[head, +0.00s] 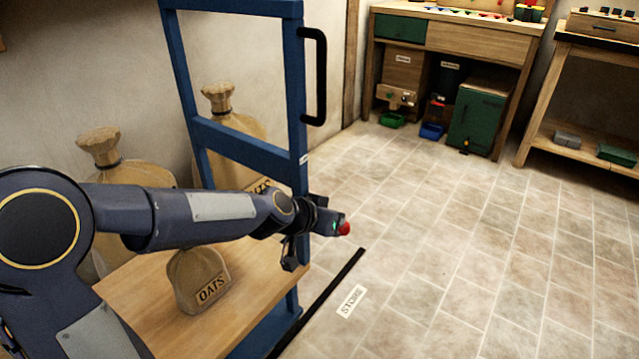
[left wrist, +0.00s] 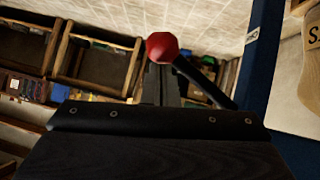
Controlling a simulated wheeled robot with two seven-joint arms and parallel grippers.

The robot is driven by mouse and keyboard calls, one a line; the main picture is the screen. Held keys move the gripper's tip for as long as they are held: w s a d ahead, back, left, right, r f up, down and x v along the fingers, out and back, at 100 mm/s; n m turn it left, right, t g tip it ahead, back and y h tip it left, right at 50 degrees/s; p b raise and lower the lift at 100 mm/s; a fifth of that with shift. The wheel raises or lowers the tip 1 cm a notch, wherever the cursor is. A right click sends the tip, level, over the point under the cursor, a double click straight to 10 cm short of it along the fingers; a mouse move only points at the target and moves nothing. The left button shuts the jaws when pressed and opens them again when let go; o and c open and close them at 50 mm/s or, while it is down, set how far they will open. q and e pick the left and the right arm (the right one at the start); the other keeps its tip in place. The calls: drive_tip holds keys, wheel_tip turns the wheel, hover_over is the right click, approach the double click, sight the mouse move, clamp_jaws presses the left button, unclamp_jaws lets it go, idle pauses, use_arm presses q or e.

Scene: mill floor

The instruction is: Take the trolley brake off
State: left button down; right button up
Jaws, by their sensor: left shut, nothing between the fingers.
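The trolley (head: 297,120) is a blue frame with a black handle (head: 315,75) and a wooden deck (head: 150,290). A red knob (head: 345,229) shows just beyond my left gripper (head: 325,222), by the trolley's near post. In the left wrist view the red knob (left wrist: 162,47) sits on a black lever (left wrist: 205,85) that slants down toward the blue post (left wrist: 262,60). My left gripper (left wrist: 160,85) is shut and empty, its tip close to the knob; I cannot tell whether they touch. My arm hides the lever's base in the head view. My right gripper is out of view.
An oats sack (head: 198,280) stands on the deck, with larger sacks (head: 233,115) behind. A black floor line (head: 335,285) and a "STORE" label (head: 351,301) lie beside the trolley. The tiled floor to the right is clear up to a workbench (head: 470,40).

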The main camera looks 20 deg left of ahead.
use_arm(q)
drive_tip(key=shift+a+f, duration=0.1)
drive_tip(key=shift+f, duration=0.45)
drive_tip(key=r+p+v, duration=0.1)
drive_tip(key=p+v, duration=0.1)
drive_tip(key=v, duration=0.4)
drive_tip(key=w+d+r+p+v, duration=0.1)
drive_tip(key=p+v, duration=0.2)
drive_tip(key=v, duration=0.4)
drive_tip(key=shift+w+r, duration=0.3)
